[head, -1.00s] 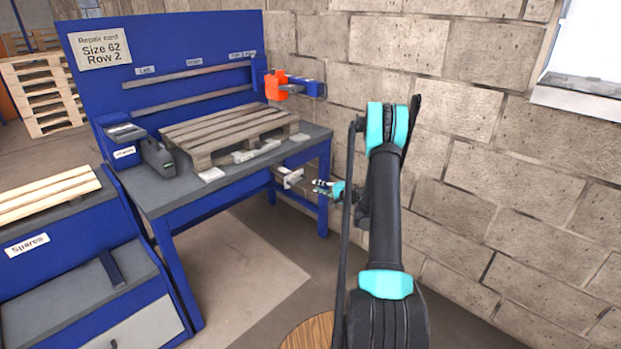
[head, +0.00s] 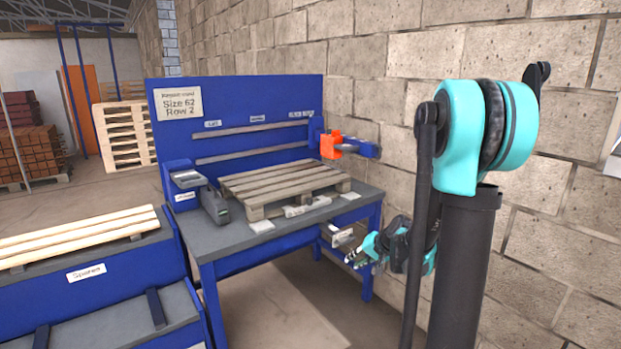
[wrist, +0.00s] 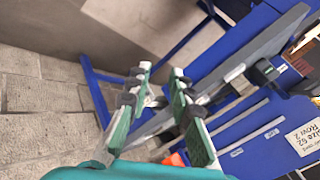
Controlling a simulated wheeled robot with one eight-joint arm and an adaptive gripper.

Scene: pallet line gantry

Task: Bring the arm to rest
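My gripper (head: 356,260) is in the head view, beside the right end of the blue workbench (head: 228,275) and below its top, in front of the block wall. In the wrist view my gripper (wrist: 155,90) shows two green-padded fingers spread apart with nothing between them. The bench legs and floor show beyond the fingers. My arm rises large and teal and black at the right of the head view.
A wooden pallet (head: 290,186) lies on the bench. A grey tool (head: 213,205) stands at its left, and an orange and blue clamp (head: 332,145) is at the back right. A spares rack (head: 110,268) is at left. The block wall (head: 395,100) is close on the right.

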